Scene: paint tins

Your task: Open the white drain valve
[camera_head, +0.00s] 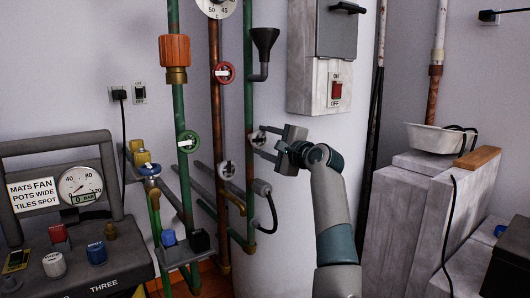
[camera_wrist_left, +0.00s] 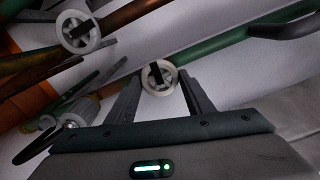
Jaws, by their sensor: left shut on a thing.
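A white valve handwheel (camera_head: 257,139) sits on the right green pipe in the head view. It also shows in the left wrist view (camera_wrist_left: 158,77), with a dark bar across it. My left gripper (camera_head: 264,142) reaches it from the right and is shut on it, one finger on each side. The exact contact is hard to see. A second white handwheel (camera_head: 227,171) is lower left on the copper pipe; it shows in the wrist view too (camera_wrist_left: 78,32). No label shows which one is the drain valve. My right gripper is not in view.
A grey connector (camera_head: 262,187) with a black cable hangs below.

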